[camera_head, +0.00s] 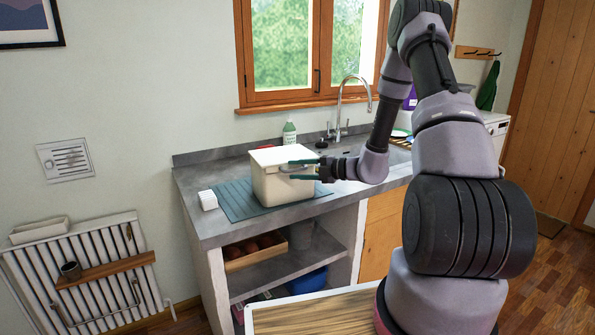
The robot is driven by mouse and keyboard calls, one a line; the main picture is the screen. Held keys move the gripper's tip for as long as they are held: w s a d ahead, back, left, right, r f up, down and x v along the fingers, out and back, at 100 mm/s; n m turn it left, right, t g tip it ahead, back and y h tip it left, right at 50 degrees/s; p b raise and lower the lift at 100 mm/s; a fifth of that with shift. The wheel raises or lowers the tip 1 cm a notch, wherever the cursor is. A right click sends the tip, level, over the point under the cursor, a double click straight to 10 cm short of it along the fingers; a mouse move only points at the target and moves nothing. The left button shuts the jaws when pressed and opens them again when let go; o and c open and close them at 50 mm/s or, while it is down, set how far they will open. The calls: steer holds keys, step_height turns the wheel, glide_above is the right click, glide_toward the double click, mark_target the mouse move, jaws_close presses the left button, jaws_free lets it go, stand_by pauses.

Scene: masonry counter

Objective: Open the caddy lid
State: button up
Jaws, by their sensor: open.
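The caddy (268,184) is a cream box standing on a dark grey-green ribbed mat on the counter. Its pale lid (278,154) lies across the top and looks shut. My gripper (297,170) is at the right part of the caddy's front, just below the lid's edge. Its two dark fingers are apart, one above the other, and point left. I cannot tell whether the fingers touch the caddy or the lid. The fingers and wrist hide a small part of the caddy's right side.
The ribbed mat (234,203) lies on the grey counter (205,228). A white block (208,200) sits left of the caddy. A green bottle (289,133) and a tap (340,108) stand behind. The window (285,50) is above. Shelves below hold a wooden crate (240,262).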

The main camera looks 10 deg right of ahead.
steer(key=shift+a, duration=0.1)
jaws_close()
stand_by(1.4)
